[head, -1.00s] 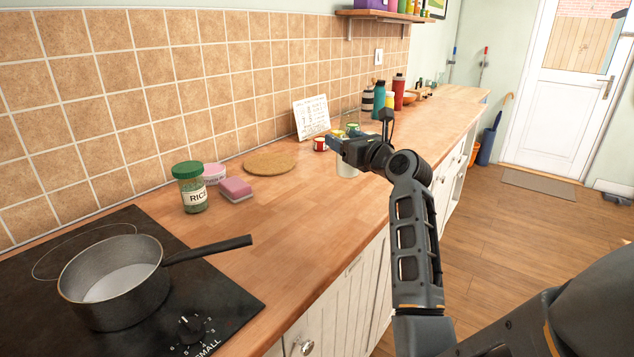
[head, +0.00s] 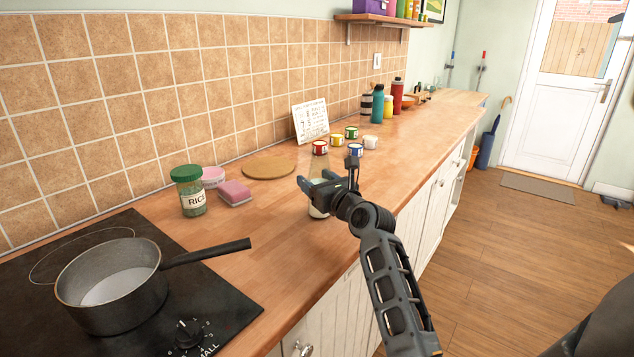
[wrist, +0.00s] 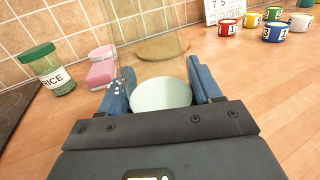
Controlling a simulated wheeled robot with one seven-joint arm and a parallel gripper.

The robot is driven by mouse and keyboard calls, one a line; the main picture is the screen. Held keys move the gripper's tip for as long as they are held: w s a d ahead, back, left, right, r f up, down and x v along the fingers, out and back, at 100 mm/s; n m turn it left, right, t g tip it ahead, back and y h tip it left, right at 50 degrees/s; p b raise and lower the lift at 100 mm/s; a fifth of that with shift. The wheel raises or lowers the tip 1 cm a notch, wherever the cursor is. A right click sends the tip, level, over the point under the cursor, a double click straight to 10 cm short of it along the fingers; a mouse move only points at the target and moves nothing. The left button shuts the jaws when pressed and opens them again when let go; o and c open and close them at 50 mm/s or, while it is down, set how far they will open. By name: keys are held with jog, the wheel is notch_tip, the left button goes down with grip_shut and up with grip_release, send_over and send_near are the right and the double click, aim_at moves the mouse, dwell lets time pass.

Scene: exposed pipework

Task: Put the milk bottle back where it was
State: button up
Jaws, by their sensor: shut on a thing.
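The milk bottle is clear glass with white milk in its lower part. In the head view its white base (head: 317,212) shows below my gripper (head: 318,184), near the counter's front edge. My gripper is shut around the bottle. In the wrist view the pale milk (wrist: 160,93) shows between the two blue fingers of my gripper (wrist: 163,88), and the clear upper glass rises beyond it. The bottle looks about upright. I cannot tell whether its base touches the counter.
A round cork mat (head: 268,167) lies left of the bottle, by the tiles. A rice jar (head: 189,190) and pink sponge (head: 235,193) stand further left, near the hob with a saucepan (head: 110,285). Several small coloured pots (head: 337,141) stand behind. The wooden counter between is clear.

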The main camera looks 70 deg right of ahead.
dwell(0.3)
jog(key=o, duration=1.4)
jog(key=shift+f, duration=0.1)
jog(key=shift+r, duration=0.25)
jog(key=v, duration=1.2)
jog(key=shift+f, duration=0.1)
